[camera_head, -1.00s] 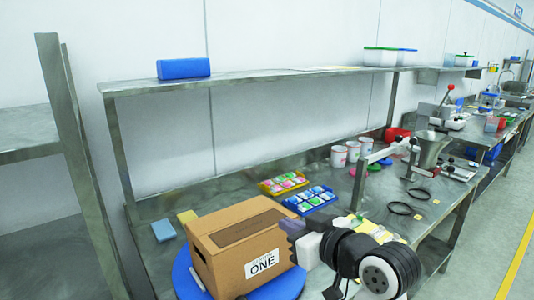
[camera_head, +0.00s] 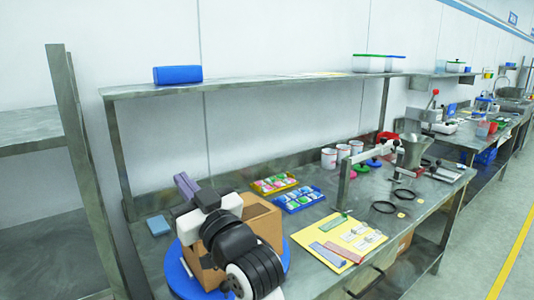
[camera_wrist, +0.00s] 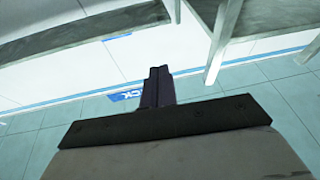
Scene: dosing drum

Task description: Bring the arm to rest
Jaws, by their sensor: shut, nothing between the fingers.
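My gripper (camera_head: 187,187) is in the head view at the lower left, raised in front of and partly over the cardboard box. Its dark fingers point up and to the left, shut and empty. In the wrist view the closed fingers (camera_wrist: 157,87) stand against floor, wall and metal framing, with nothing between them. My arm hides much of the cardboard box (camera_head: 262,218), which sits on a blue round turntable (camera_head: 178,268). The box's label is hidden now.
A metal shelf (camera_head: 250,83) runs above the bench, with a blue block (camera_head: 177,74) on it. A steel post (camera_head: 72,140) stands at the left. A yellow mat (camera_head: 335,240), a blue tray (camera_head: 304,200) and a yellow tray (camera_head: 273,184) lie right of the box.

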